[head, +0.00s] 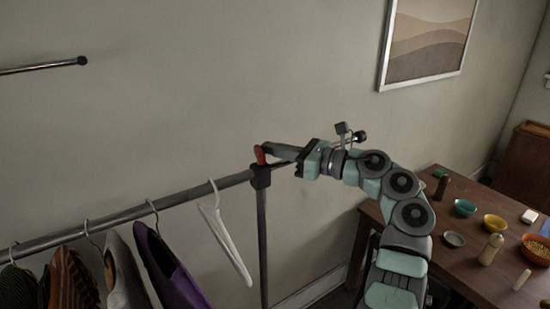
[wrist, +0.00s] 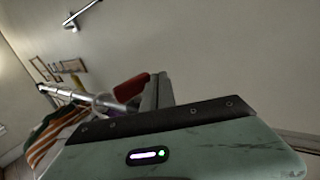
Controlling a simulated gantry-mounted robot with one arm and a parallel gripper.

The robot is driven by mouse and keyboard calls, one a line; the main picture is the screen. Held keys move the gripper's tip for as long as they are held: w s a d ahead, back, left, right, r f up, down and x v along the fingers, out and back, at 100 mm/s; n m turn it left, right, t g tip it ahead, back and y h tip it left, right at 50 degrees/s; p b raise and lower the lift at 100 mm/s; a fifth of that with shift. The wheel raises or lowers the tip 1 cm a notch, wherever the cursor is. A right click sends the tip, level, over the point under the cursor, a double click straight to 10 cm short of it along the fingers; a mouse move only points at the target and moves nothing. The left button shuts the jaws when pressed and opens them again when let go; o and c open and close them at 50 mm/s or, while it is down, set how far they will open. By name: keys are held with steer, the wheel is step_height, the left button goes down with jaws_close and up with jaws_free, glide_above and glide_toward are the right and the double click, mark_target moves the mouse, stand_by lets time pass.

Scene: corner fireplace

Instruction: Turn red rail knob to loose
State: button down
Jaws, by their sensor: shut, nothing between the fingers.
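The red knob (head: 260,155) is a small lever standing upright on the dark joint (head: 261,177) at the top of the clothes rack's post. In the wrist view the red knob (wrist: 131,88) shows as a tilted red bar just left of my fingers. My gripper (head: 268,149) reaches in from the right, with its fingertips right beside the knob. In the wrist view my gripper (wrist: 158,82) is shut, its two grey fingers together with nothing between them. I cannot tell whether the fingers touch the knob.
The rail (head: 130,213) runs left with several garments and a white hanger (head: 226,239). A wall bar (head: 42,67) sticks out at upper left. A wooden table (head: 458,210) with bowls and bottles stands at right. A framed picture (head: 427,40) hangs above. The wall between is bare.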

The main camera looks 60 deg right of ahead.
steer(key=shift+w+d, duration=0.1)
steer(key=shift+w, duration=0.35)
stand_by(1.5)
